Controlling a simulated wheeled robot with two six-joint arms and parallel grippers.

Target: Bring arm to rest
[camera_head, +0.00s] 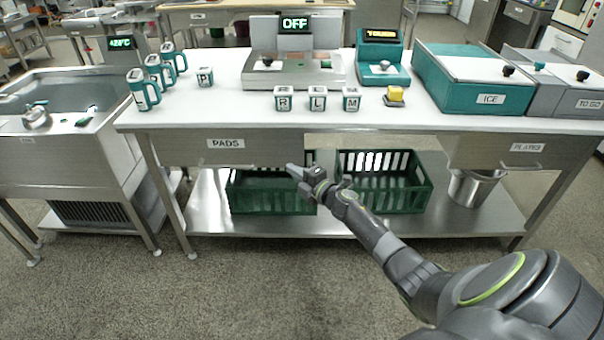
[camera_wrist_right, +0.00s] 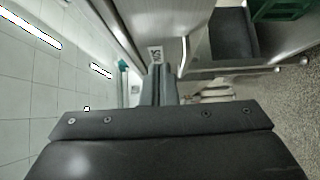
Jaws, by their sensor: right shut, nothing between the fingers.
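My right arm (camera_head: 405,265) reaches in from the lower right of the head view. Its gripper (camera_head: 292,170) is in front of the workbench, just below the tabletop edge and near the drawer labelled PADS (camera_head: 245,150). The right gripper is shut and holds nothing. My left gripper does not show in either view.
Green crates (camera_head: 425,195) stand on the lower shelf. The floor (camera_head: 200,295) in front is clear.

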